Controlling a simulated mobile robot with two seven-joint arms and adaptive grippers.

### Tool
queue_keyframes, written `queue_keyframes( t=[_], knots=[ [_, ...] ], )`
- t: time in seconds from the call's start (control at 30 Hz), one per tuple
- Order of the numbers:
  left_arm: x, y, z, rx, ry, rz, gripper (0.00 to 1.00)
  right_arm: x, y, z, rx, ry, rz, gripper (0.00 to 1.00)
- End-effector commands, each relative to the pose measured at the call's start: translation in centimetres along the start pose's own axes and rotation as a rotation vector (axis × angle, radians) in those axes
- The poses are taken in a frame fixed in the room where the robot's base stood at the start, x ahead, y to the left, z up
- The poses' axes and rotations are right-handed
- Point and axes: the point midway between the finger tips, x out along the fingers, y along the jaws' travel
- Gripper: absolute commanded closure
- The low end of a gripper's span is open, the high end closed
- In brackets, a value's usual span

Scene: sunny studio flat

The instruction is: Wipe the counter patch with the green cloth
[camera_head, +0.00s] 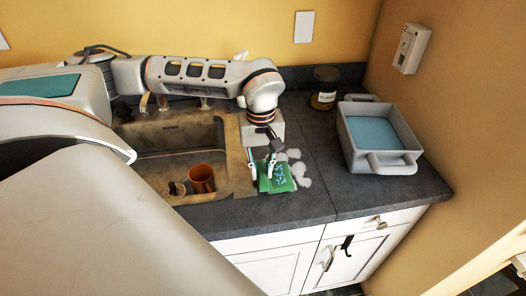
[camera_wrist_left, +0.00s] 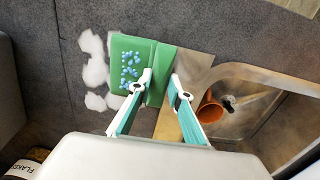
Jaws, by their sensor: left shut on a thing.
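The green cloth (camera_head: 276,179) lies on the dark counter just right of the sink, with light blue spots on its top. It also shows in the left wrist view (camera_wrist_left: 125,65). My left gripper (camera_head: 262,170) comes down over the cloth's sink-side edge and is shut on it; in the wrist view its fingertips (camera_wrist_left: 161,85) stand on either side of a raised fold. The patch of white, foam-like blotches (camera_head: 298,172) lies on the counter beside the cloth, on the side away from the sink, and partly shows in the wrist view (camera_wrist_left: 95,68). My right gripper is not in view.
A grey tub with blue contents (camera_head: 383,163) stands on the right of the counter. A dark jar (camera_head: 325,88) stands near the back wall. Counter between patch and tub is clear.

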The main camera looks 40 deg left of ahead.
Motion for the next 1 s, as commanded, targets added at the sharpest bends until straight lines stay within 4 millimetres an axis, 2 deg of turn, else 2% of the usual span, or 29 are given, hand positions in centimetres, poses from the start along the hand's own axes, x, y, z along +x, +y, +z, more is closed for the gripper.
queue_keyframes(
  t=[0.33,1.0],
  knots=[
    [-0.1,0.0,-2.9,-0.002,0.000,-0.002,0.99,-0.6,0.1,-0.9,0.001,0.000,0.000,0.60],
    [-0.1,0.0,-7.9,-0.001,0.000,-0.001,0.99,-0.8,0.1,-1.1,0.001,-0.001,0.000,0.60]
  ],
)
